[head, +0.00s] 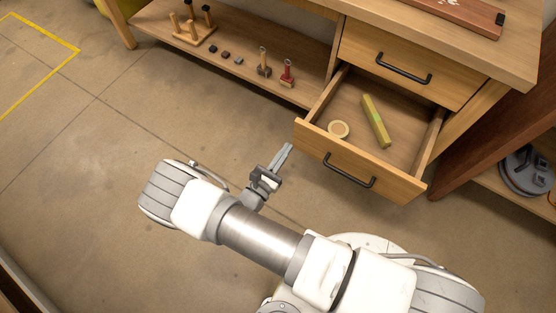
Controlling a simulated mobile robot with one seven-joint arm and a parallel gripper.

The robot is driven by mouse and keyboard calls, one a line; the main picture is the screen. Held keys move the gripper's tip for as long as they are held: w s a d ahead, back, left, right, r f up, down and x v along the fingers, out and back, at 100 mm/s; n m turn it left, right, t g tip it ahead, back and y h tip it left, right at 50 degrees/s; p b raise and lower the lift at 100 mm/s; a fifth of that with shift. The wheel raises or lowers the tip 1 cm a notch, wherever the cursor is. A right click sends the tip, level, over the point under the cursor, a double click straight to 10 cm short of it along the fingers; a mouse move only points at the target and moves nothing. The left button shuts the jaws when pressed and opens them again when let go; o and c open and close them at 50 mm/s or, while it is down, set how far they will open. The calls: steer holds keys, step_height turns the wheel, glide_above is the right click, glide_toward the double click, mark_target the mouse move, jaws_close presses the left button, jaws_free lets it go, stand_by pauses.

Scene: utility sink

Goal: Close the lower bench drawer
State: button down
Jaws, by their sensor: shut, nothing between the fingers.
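The lower bench drawer (325,164) is pulled out from the wooden bench, with a black bar handle (349,171) on its front. Inside it lie a green-yellow block (376,120) and a round tan roll or disc (338,129). My gripper (287,150) is shut and empty. It appears just left of the drawer's front left corner, with a small visible gap between the fingertips and the drawer in this view. How high the fingertips are relative to the drawer front is hard to tell.
The upper drawer (379,78) above is closed. A reddish-brown shelf unit (465,156) with a grey device stands at right. Floor (90,150) at left is clear.

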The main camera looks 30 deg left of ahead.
mark_target(303, 126)
steer(key=w, duration=0.5)
steer(key=w+b, duration=0.1)
steer(key=w, duration=0.1)
steer(key=shift+w+d, duration=0.2)
steer(key=shift+d, duration=0.1)
